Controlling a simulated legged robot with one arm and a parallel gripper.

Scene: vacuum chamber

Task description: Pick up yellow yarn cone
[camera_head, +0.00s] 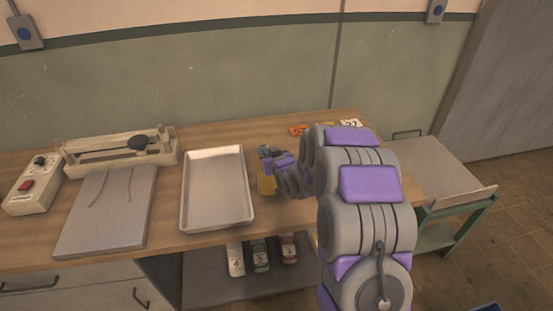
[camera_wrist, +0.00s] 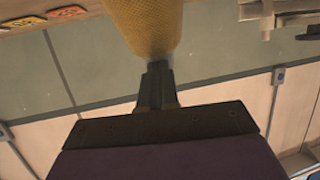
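The yellow yarn cone (camera_wrist: 145,22) fills the top middle of the wrist view, its narrow pale end towards my gripper and its wide end cut off by the frame. In the head view part of the yellow yarn cone (camera_head: 265,184) shows on the wooden table, right of the metal tray, mostly hidden by my arm. My gripper (camera_wrist: 157,72) is at the cone's narrow end, and its dark finger overlaps that end in the picture. Whether the fingers touch it, or how far apart they are, cannot be told. My gripper (camera_head: 272,158) also shows small in the head view.
A metal tray (camera_head: 217,222) lies left of the cone. A grey board (camera_head: 105,220), a balance scale (camera_head: 120,148) and a white box with a red button (camera_head: 32,184) are farther left. Orange and yellow number tags (camera_head: 298,130) lie behind my arm. A cart (camera_head: 440,176) stands right.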

